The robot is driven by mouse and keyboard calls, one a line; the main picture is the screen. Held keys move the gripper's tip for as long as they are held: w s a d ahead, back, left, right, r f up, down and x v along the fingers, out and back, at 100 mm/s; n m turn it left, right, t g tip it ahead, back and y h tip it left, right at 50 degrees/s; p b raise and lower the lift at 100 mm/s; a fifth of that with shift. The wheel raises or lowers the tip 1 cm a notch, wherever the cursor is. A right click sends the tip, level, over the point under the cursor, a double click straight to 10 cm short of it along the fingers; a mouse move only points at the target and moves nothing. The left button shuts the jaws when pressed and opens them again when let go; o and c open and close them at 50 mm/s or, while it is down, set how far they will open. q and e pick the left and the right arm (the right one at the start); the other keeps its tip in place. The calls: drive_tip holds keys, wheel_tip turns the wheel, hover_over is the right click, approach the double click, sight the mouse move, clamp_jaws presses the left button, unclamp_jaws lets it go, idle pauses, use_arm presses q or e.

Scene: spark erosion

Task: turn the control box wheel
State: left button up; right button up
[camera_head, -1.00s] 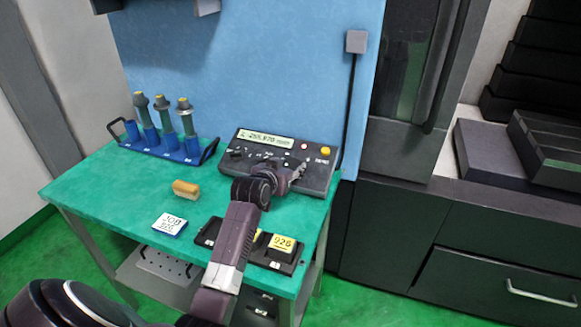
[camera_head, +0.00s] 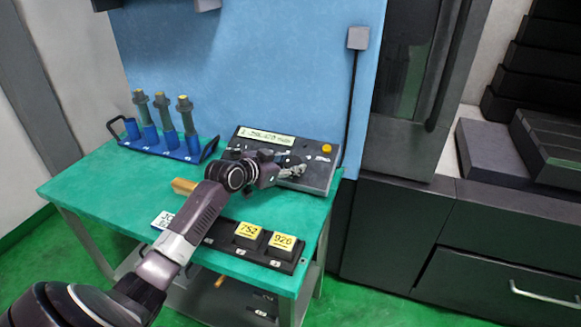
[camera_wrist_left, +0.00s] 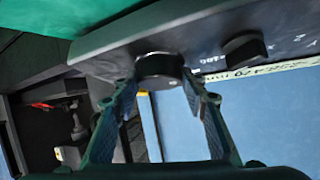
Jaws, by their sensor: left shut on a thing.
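The control box (camera_head: 320,178) is dark grey, with a pale display strip (camera_head: 266,137) and a yellow button (camera_head: 326,149). It stands at the back right of the green table. My left gripper (camera_head: 294,171) reaches over its front panel from the left. In the left wrist view, a round dark wheel (camera_wrist_left: 160,66) on the box face sits between the two fingertips, and the gripper (camera_wrist_left: 163,82) is shut on it. In the head view the gripper and wrist hide the wheel and part of the panel. My right gripper is not in view.
A second dark knob (camera_wrist_left: 245,49) is beside the wheel. A blue rack (camera_head: 170,146) with several upright tools stands at the back left. A tan block (camera_head: 184,186) and a dark tray (camera_head: 287,264) with yellow-labelled blocks lie near my arm.

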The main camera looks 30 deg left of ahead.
use_arm(q)
drive_tip(key=shift+s+f, duration=0.1)
drive_tip(key=shift+f, duration=0.1)
drive_tip(key=o, duration=1.1)
drive_tip(key=shift+o, duration=0.2)
drive_tip(key=shift+r, duration=0.1)
drive_tip(key=v, duration=1.1)
drive_tip(key=shift+s, duration=0.35)
drive_tip(key=shift+r, duration=0.1)
